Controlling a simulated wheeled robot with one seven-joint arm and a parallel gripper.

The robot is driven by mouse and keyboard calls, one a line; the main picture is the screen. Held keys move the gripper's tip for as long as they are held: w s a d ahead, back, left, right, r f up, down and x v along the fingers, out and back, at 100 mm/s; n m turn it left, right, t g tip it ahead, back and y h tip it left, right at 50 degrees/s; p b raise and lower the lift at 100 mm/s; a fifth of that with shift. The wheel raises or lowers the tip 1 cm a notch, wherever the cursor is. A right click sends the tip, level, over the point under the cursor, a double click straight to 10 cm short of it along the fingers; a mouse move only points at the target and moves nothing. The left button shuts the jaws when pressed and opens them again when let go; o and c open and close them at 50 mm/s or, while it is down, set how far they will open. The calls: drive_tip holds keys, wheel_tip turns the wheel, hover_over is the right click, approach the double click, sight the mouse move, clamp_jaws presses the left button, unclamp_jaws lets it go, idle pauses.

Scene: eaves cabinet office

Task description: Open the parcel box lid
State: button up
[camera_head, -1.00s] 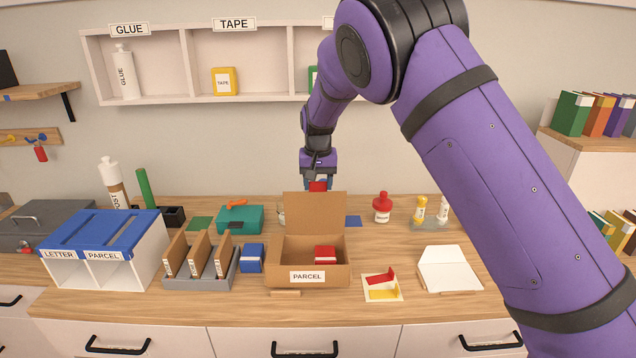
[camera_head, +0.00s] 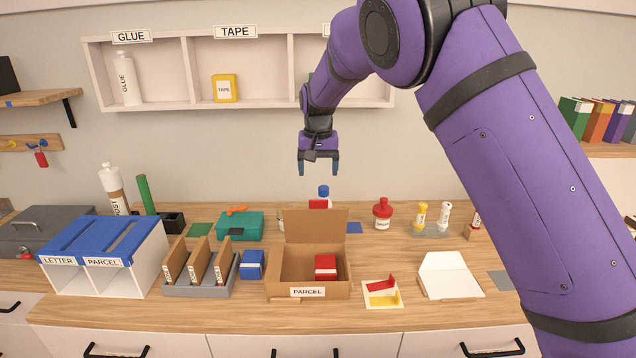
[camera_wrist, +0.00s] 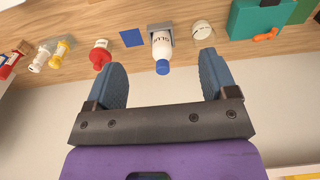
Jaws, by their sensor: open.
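The parcel box (camera_head: 276,278) is a brown cardboard box with a PARCEL label, near the front middle of the desk. Its lid (camera_head: 316,226) stands up at the back edge, so the box is open. A red block (camera_head: 325,267) with a white label sits inside at the right. My gripper (camera_head: 318,172) is above and behind the box, open and empty, with its fingers pointing down and apart from the lid. In the wrist view the spread fingers of my gripper (camera_wrist: 163,85) frame a white bottle with a blue cap (camera_wrist: 162,55). The box is not in the wrist view.
A blue block (camera_head: 251,265) and a grey file rack (camera_head: 200,290) stand left of the box. Further left is a blue-topped letter and parcel sorter (camera_head: 104,240). A card with red and yellow pieces (camera_head: 383,294) and a white open envelope (camera_head: 450,275) lie right.

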drive_tip(key=shift+s+r, duration=0.2)
drive_tip(key=shift+r, duration=1.9)
drive_tip(key=shift+c, duration=0.4)
